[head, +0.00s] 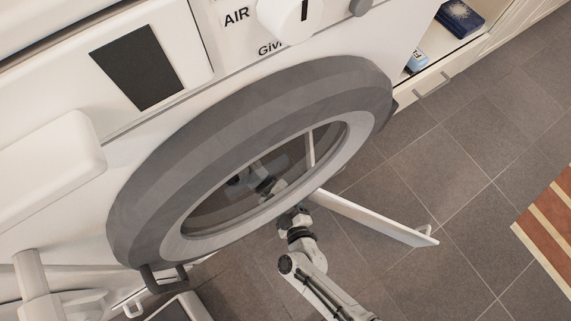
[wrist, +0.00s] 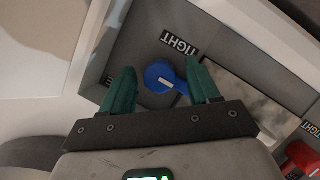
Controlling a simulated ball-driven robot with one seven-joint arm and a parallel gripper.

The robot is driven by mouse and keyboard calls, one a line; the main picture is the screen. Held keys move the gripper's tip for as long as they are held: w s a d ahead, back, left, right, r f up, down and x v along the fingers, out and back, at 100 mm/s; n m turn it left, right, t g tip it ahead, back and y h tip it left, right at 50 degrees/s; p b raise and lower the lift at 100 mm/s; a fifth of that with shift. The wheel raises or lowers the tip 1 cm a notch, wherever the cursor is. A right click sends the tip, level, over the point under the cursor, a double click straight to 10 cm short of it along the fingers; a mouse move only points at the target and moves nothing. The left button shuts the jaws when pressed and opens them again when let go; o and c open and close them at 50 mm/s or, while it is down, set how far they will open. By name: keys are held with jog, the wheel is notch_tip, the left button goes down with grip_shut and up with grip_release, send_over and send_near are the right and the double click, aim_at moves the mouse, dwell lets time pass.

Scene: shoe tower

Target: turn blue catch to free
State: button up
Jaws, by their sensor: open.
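The blue catch (wrist: 158,74) is a round knob with a short arm and a white mark toward the lower right. It sits in a grey recessed panel in the wrist view. A TIGHT label (wrist: 180,44) is just above right of it. Another label (wrist: 109,80), left of it, is mostly hidden by a finger; only its end shows. My gripper (wrist: 163,79) is open, its green fingers on either side of the catch. The right finger is close to the catch's arm; I cannot tell if they touch. In the head view the gripper and catch are hidden behind the round door.
A red catch (wrist: 302,158) with its own TIGHT label (wrist: 308,127) is at the lower right of the wrist view. In the head view, the large grey round door (head: 335,82) stands over my arm. A white flap (head: 375,219) sticks out beside it.

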jog(key=shift+c, duration=0.4)
jog(key=c, duration=0.9)
jog(key=shift+c, duration=0.2)
